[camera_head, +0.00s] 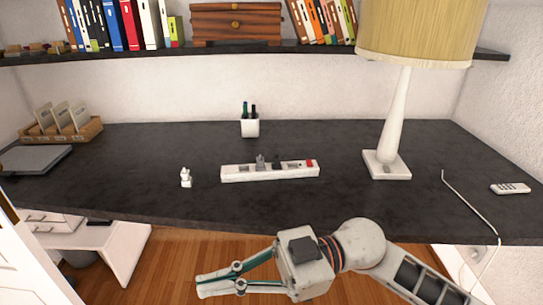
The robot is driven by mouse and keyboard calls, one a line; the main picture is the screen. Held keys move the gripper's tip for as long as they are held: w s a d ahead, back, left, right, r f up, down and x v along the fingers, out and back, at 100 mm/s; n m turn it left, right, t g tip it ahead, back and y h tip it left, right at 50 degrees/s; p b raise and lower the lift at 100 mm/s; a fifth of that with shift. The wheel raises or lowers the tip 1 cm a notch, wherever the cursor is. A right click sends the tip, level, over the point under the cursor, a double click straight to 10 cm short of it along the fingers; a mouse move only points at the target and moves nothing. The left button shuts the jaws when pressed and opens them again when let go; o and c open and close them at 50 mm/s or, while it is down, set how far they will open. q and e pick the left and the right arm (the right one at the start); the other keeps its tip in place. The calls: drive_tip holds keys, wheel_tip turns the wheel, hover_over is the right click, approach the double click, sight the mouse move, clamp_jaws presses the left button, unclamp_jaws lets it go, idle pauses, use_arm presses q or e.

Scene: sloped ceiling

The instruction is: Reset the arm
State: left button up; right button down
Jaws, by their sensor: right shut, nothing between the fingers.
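My right arm comes in from the lower right of the head view, and its white and grey gripper (201,284) points left. Its fingertips are together with nothing between them. The gripper is in front of the dark desk (330,215), over the wooden floor, and touches nothing that I can see. My left gripper is not in view.
On the desk stand a white power strip (270,171), a small white figure (186,177), a pen cup (250,126), a lamp (396,120) and a remote (510,188). A cable (465,200) hangs over the right front edge. A shelf (270,47) crosses above.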

drive_tip(key=w+d+m+t+y, duration=0.45)
drive_tip(key=w+m+t, duration=0.45)
drive_tip(key=t, duration=0.5)
drive_tip(key=w+d+f+m+t+h+p, duration=0.1)
drive_tip(key=w+d+f+m+t+h, duration=0.25)
drive_tip(key=d+f+h, duration=0.35)
drive_tip(key=w+d+f+m+t+h, duration=0.2)
drive_tip(key=d+f+m+t+h, duration=0.35)
drive_tip(key=f, duration=0.45)
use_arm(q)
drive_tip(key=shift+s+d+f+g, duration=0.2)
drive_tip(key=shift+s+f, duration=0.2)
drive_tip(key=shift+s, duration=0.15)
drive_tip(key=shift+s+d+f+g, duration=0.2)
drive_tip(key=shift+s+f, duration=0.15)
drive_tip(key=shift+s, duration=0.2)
use_arm(e)
drive_tip(key=s+d+f+g+h, duration=0.2)
drive_tip(key=s+d+f, duration=0.1)
drive_tip(key=s+f, duration=0.2)
drive_tip(key=s+d+f+g+h, duration=0.2)
drive_tip(key=s+d+f, duration=0.2)
drive_tip(key=f, duration=0.6)
drive_tip(key=s+d+f+g+h, duration=0.2)
drive_tip(key=s+d+f+h, duration=0.1)
drive_tip(key=s+f, duration=0.3)
wheel_tip(320, 180, down, 2)
drive_tip(key=shift+s+d+m+g, duration=0.3)
drive_tip(key=shift+d+g, duration=0.1)
drive_tip(key=shift+d, duration=0.35)
